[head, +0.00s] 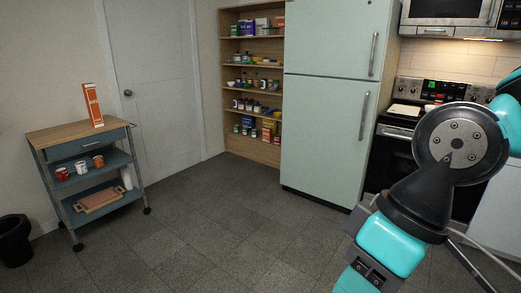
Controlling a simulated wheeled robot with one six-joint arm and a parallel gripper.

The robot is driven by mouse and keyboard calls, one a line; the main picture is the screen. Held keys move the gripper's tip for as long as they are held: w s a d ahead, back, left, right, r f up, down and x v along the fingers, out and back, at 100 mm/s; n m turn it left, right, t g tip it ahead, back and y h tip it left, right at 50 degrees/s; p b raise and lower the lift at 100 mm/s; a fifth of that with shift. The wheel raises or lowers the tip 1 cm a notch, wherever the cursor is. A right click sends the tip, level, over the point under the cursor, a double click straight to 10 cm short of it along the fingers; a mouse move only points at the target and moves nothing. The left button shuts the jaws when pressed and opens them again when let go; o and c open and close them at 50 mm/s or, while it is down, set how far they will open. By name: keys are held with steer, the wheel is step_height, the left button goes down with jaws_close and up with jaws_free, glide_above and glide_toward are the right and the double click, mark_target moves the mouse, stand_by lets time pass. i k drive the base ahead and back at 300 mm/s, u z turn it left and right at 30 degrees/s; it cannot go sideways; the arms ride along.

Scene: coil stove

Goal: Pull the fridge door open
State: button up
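The fridge (323,138) is pale green and stands in the back middle of the head view, with an upper door (330,38) and a taller lower door (318,135). Both doors look shut. A vertical metal handle (374,54) is on the right side of the upper door, and another handle (364,116) is on the right side of the lower door. My arm fills the right of the view, in front of the stove and clear of the fridge handles in the picture. My gripper cannot be made out.
The grey floor (215,220) before the fridge is clear.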

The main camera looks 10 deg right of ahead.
mark_target(328, 123)
steer(key=z, duration=0.45)
steer(key=i, duration=2.4)
steer(key=z, duration=0.75)
steer(key=i, duration=1.3)
steer(key=z, duration=0.25)
